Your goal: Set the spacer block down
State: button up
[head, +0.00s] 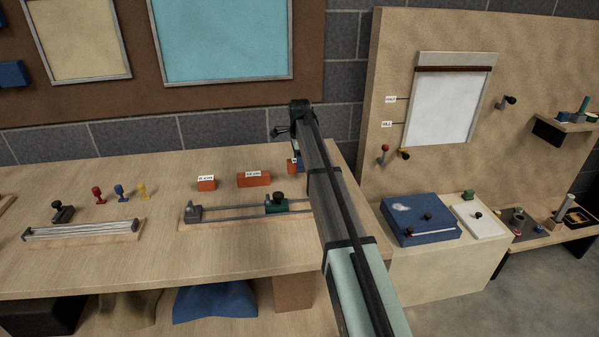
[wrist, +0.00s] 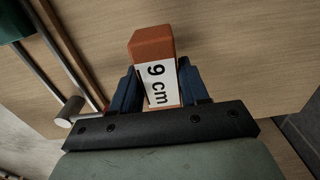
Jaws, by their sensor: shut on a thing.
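My gripper (wrist: 157,88) is shut on an orange spacer block (wrist: 153,45) with a white label reading "9 cm", its blue fingers on both sides of it. In the head view the held block (head: 291,167) shows only in part beside my arm, near the right end of the wooden bench (head: 130,255). I cannot tell whether its underside touches the bench. Two other orange blocks, a shorter one (head: 206,185) and a longer one (head: 258,181), rest on the bench to the left, each with a white label.
A slide fixture with two metal rods (head: 240,207) and a dark green carriage (head: 277,206) lies in front of the blocks. Red, blue and yellow pegs (head: 119,192) stand farther left. Bare bench top surrounds the blocks. A blue box (head: 420,220) sits on a lower surface at right.

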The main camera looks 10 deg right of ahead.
jog(key=shift+f, duration=1.9)
jog(key=shift+f, duration=0.15)
jog(key=o, duration=1.1)
jog(key=shift+o, duration=0.2)
notch_tip(320, 180, up, 12)
jog(key=shift+r, duration=0.15)
